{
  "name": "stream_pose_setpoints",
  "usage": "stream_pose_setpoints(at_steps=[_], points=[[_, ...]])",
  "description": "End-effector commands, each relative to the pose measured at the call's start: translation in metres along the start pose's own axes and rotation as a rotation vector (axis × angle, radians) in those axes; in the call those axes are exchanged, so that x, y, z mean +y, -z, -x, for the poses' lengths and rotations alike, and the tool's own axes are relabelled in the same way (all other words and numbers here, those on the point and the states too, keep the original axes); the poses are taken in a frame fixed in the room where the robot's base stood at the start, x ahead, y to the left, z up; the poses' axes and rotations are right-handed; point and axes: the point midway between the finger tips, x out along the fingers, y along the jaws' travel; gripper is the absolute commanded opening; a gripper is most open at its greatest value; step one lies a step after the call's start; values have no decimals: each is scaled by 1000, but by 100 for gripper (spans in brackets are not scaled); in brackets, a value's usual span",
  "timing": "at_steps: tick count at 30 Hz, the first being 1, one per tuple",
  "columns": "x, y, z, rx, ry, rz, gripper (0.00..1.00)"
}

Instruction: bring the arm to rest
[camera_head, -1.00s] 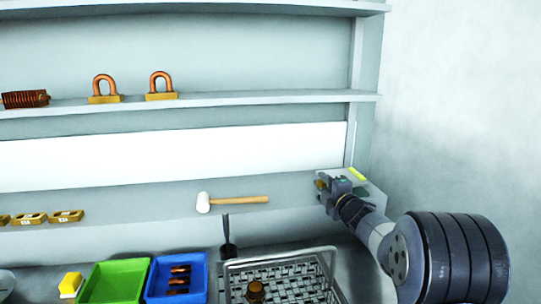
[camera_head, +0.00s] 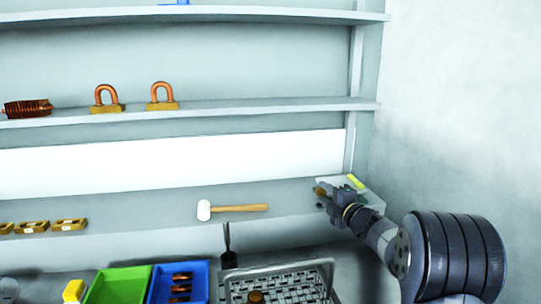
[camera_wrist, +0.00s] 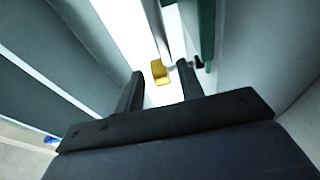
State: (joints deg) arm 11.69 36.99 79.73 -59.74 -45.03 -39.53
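My arm reaches in from the right of the head view. My gripper (camera_head: 324,199) is at the right end of the lower shelf, near a pale block (camera_head: 370,196) with a yellow strip (camera_head: 355,182) on top. In the wrist view my gripper's two dark fingers (camera_wrist: 161,80) stand apart with nothing held between them. A small yellow piece (camera_wrist: 159,72) shows beyond the gap between the fingertips. Whether the fingers touch anything on the shelf cannot be told.
A mallet (camera_head: 238,208) lies on the lower shelf left of my gripper. Below are a wire basket (camera_head: 328,268), a blue bin (camera_head: 200,268) and a green bin (camera_head: 118,284). Copper loops (camera_head: 106,95) stand on the shelf above. A wall closes the right side.

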Motion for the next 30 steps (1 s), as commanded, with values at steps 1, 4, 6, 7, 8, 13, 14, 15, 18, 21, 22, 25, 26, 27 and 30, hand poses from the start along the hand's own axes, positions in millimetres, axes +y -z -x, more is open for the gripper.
stream_pose_setpoints(at_steps=[1, 4, 6, 7, 8, 13, 14, 15, 18, 21, 22, 25, 26, 27, 30], points=[[0, 1, -11, 2, 2, -1, 36], [-4, 2, -8, -55, -5, 2, 36], [-4, 2, -8, -90, -5, 3, 36], [-4, 3, -8, -104, -5, 3, 36], [-4, 3, -8, -117, -4, 3, 36], [-4, 3, -8, -181, -4, 4, 36], [-4, 3, -8, -190, -5, 4, 36], [-4, 4, -8, -203, -5, 5, 36], [-4, 4, -8, -233, -4, 3, 36], [-5, 5, -8, -261, -2, -1, 36], [-2, 6, -3, -264, -1, 0, 36], [-1, 9, 14, -264, 0, 0, 36], [0, 10, 19, -264, -1, 0, 36], [0, 12, 25, -264, 0, 0, 36], [0, 17, 41, -263, 0, 0, 36]])
